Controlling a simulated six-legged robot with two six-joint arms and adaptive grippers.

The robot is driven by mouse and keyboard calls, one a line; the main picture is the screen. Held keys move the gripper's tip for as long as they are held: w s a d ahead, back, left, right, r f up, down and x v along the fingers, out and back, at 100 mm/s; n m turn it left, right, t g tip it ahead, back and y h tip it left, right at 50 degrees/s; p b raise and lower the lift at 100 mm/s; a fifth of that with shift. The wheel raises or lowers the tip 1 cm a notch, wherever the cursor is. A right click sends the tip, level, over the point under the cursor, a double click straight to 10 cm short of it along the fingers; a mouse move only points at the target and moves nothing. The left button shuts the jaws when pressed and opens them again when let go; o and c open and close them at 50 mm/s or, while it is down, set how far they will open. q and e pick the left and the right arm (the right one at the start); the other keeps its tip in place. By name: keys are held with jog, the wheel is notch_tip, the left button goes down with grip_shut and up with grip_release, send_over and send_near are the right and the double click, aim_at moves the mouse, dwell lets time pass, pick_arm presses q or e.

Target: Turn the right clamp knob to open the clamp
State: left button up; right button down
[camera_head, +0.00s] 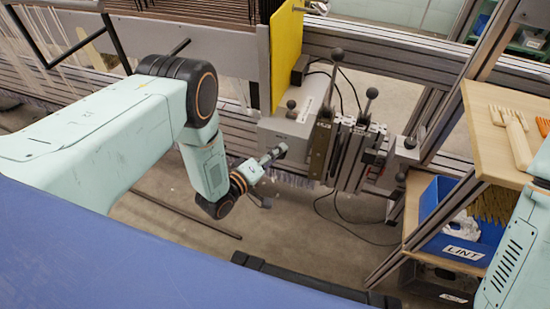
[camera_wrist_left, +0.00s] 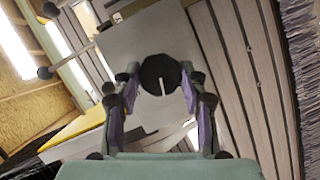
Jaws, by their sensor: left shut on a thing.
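The clamp knob is a dark round disc (camera_wrist_left: 152,74) with a pale line across it. In the left wrist view it sits on a light grey plate between my fingers. My left gripper (camera_wrist_left: 160,80) is shut on it, one finger on each side. In the head view my left gripper (camera_head: 277,154) reaches the left end of the grey clamp machine (camera_head: 290,128), and the knob is mostly hidden there. The machine has several levers with black ball tops (camera_head: 371,93). My right gripper is out of view.
A wooden shelf (camera_head: 485,105) with brushes and a blue bin (camera_head: 430,205) labelled LINT are at right. Grey loom rails (camera_head: 400,60) run behind. The floor below my left gripper is mostly clear.

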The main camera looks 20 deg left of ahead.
pick_arm(q)
jog(key=shift+f+n+t+h+b, duration=0.15)
jog(key=shift+n+t+h+b, duration=0.3)
jog(key=shift+n+b, duration=0.9)
jog(key=shift+f+n+t+h+b, duration=0.15)
jog(key=shift+n+t+b, duration=0.65)
jog(key=shift+n, duration=0.95)
jog(key=o, duration=1.2)
jog(key=shift+r, duration=0.1)
jog(key=shift+c, duration=0.2)
jog(key=shift+s, duration=0.15)
jog(key=v, duration=1.1)
jog(key=shift+s+a, duration=0.25)
jog(key=shift+s, duration=0.1)
